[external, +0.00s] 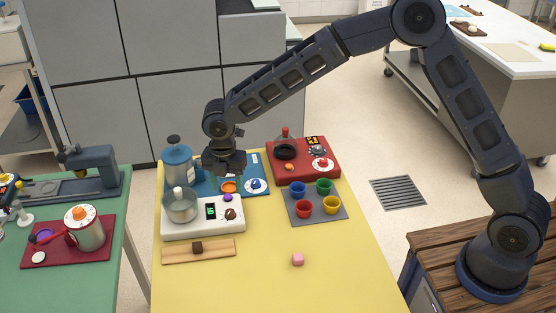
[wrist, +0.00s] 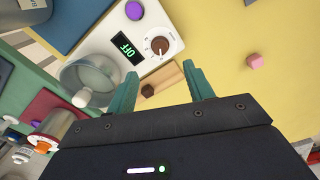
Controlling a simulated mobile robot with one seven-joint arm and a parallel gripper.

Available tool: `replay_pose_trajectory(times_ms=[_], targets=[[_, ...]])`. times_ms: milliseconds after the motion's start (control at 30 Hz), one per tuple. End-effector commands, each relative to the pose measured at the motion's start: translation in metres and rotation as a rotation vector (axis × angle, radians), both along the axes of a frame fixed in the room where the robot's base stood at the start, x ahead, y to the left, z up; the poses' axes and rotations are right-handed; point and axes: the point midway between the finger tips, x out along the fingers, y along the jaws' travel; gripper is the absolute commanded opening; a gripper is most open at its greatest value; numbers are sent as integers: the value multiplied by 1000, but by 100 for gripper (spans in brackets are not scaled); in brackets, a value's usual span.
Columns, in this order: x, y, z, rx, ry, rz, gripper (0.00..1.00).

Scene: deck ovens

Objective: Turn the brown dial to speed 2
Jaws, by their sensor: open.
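The brown dial (external: 231,213) is on the right end of a white appliance (external: 175,232). In the wrist view the brown dial (wrist: 160,45) sits in a white ring with marks, and the display (wrist: 126,48) beside it reads OFF in green. A purple button (wrist: 134,10) is near it. My gripper (external: 224,170) hangs above and behind the appliance in the external view. In the wrist view my gripper (wrist: 162,78) has its two teal fingers spread, with nothing held. The dial lies past the fingertips, apart from them.
A clear bowl (external: 181,206) stands on the appliance's left. A wooden board (external: 199,249) with a brown block is in front. Blue (external: 262,192) and red (external: 324,174) appliances stand behind. Several coloured cups and a pink cube (external: 298,259) are to the right. The yellow table's front is clear.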

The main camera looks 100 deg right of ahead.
Motion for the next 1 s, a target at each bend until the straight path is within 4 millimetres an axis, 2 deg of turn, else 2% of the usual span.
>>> replay_pose_trajectory(times_ms=[300,500,700,1000], targets=[[0,1,-53,2,2,1,52],[0,1,-81,1,2,0,52],[0,1,-94,0,0,0,52],[0,1,-97,-1,0,0,52]])
